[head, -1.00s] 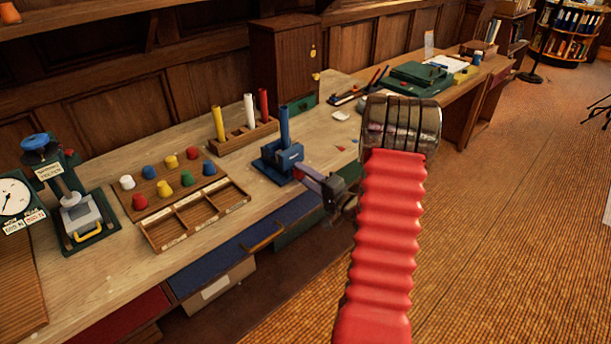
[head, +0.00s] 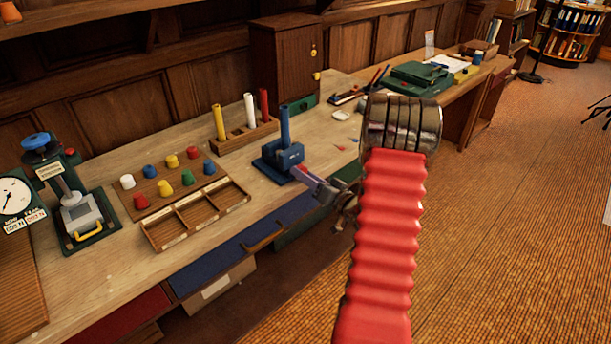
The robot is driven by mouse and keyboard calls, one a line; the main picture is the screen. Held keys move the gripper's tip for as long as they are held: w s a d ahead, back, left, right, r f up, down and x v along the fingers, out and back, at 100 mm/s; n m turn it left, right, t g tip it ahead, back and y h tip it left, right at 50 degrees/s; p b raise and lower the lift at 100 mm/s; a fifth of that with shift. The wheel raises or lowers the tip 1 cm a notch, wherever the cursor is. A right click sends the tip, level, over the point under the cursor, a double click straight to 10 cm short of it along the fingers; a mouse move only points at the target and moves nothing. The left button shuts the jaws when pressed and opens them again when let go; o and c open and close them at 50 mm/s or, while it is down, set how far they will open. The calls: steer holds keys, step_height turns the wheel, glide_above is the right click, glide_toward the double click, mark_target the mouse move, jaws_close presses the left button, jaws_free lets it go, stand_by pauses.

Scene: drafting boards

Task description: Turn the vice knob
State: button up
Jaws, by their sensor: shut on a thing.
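The blue vice (head: 285,157) stands at the front edge of the wooden bench, with a blue rod (head: 285,124) upright in it. My gripper (head: 306,178) reaches in from the right to the vice's front right side. It is shut on the vice knob, which the fingers mostly hide. A small bit of red shows at the fingertips; I cannot tell whether it belongs to the knob.
A divided wooden tray (head: 196,213) and a board of coloured knobs (head: 154,194) lie left of the vice. A rack (head: 241,137) with yellow, white and red rods stands behind it. A tester with a dial (head: 66,195) is at far left. Open floor lies right.

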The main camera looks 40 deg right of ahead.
steer(key=shift+f, duration=0.25)
steer(key=o, duration=0.7)
steer(key=shift+o, duration=0.3)
steer(key=shift+r, duration=0.1)
steer(key=shift+s, duration=0.1)
steer(key=s, duration=1.3)
steer(key=shift+s+d, duration=0.2)
steer(key=shift+s, duration=0.1)
